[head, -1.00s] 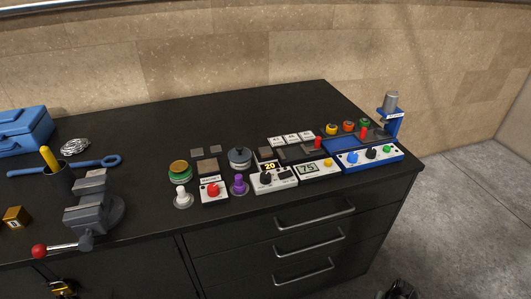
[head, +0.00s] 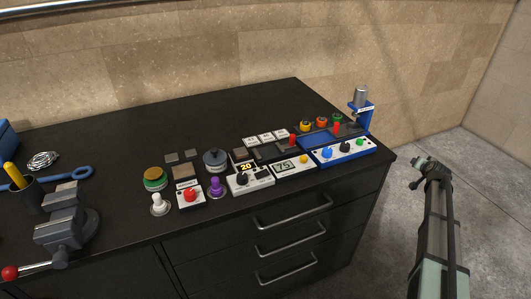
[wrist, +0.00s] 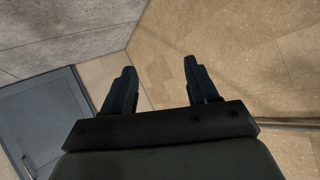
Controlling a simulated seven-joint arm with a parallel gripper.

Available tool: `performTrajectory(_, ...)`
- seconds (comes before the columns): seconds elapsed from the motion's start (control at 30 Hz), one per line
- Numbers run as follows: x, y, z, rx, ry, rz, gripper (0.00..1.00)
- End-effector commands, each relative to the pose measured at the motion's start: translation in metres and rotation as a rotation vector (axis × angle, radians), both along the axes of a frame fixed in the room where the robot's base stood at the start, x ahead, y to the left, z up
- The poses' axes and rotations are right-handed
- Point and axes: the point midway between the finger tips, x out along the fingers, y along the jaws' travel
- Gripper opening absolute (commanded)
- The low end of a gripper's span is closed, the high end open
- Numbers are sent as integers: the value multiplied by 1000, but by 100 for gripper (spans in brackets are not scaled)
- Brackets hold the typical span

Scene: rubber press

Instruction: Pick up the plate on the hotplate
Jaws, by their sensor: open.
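On the black bench top, a white control box with a lit "20" display (head: 250,180) and one with a "75" display (head: 294,166) stand side by side near the front edge. Dark flat square pieces (head: 265,153) lie just behind them. Which unit is the hotplate, and which dark piece is its plate, I cannot tell for sure at this size. My gripper (wrist: 159,66) shows open and empty in the wrist view, facing tan and grey walls and a grey door. In the head view my arm is off the bench's right end, away from the boxes.
A blue press (head: 361,108) stands at the bench's right end, with a blue-and-white control box (head: 342,152) in front. A purple knob (head: 217,187), red button (head: 190,195) and vise (head: 66,218) are to the left. The back of the bench is clear.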

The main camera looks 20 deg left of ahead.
Motion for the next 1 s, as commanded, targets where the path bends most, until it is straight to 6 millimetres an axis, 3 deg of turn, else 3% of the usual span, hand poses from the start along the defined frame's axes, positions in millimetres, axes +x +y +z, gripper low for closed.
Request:
performTrajectory(0.03,21,-9,31,1,-52,-14,58)
performTrajectory(0.1,41,-21,71,0,-122,-33,58)
performTrajectory(0.3,85,-48,190,6,-310,-81,58)
performTrajectory(0.43,102,-55,255,6,-400,-97,58)
performTrajectory(0.57,113,-47,307,10,-457,-90,58)
performTrajectory(0.67,120,-26,341,12,-476,-63,58)
performTrajectory(0.73,124,6,360,14,-465,-21,58)
performTrajectory(0.83,123,58,367,12,-415,52,58)
performTrajectory(1.0,109,160,357,-1,-283,196,58)
